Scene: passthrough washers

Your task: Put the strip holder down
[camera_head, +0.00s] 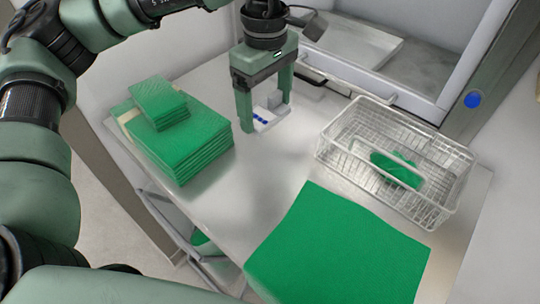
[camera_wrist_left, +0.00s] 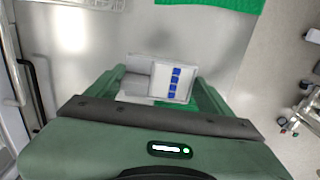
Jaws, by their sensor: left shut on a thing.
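My left gripper (camera_head: 264,118) comes down over the metal table (camera_head: 262,170) and is shut on the strip holder (camera_head: 266,117). The holder is a small white and grey piece with a row of small blue marks. In the left wrist view the strip holder (camera_wrist_left: 160,80) sits between the two green fingers of the gripper (camera_wrist_left: 158,85), its blue-marked face at the right. I cannot tell whether its underside touches the table. My right gripper is not seen.
A stack of green cloths (camera_head: 190,145) lies left of the gripper. A wire basket (camera_head: 345,150) with a green item (camera_head: 397,168) inside stands at the right. An open chamber (camera_head: 360,45) is behind. Bare table lies around the gripper.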

